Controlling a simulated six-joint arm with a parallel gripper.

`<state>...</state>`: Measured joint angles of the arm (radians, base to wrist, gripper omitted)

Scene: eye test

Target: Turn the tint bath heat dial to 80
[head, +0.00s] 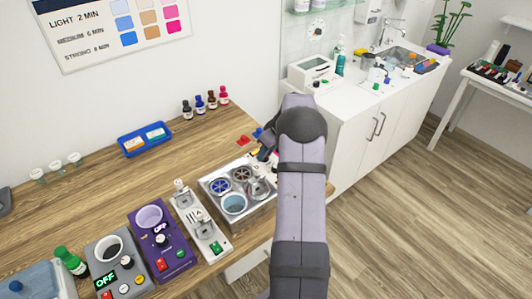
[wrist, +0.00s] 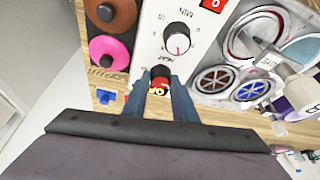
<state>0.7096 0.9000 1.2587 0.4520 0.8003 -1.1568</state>
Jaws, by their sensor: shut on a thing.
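The heat dial (wrist: 160,72) is a dark knob on a white panel, beside printed letters that seem to read HEAT. My gripper (wrist: 161,80) is shut on it, one finger on each side. The fingers cover most of the dial, so its pointer and setting cannot be read. The tint bath (head: 266,213) is a metal box with several round wells, left of my arm in the head view; its wells also show at the right of the wrist view.
A second dial (wrist: 178,38), white with a red pointer and marked MIN, is close by on the panel. Brown and pink round pots (wrist: 110,52) stand to the left. A purple device (head: 168,268) stands farther left.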

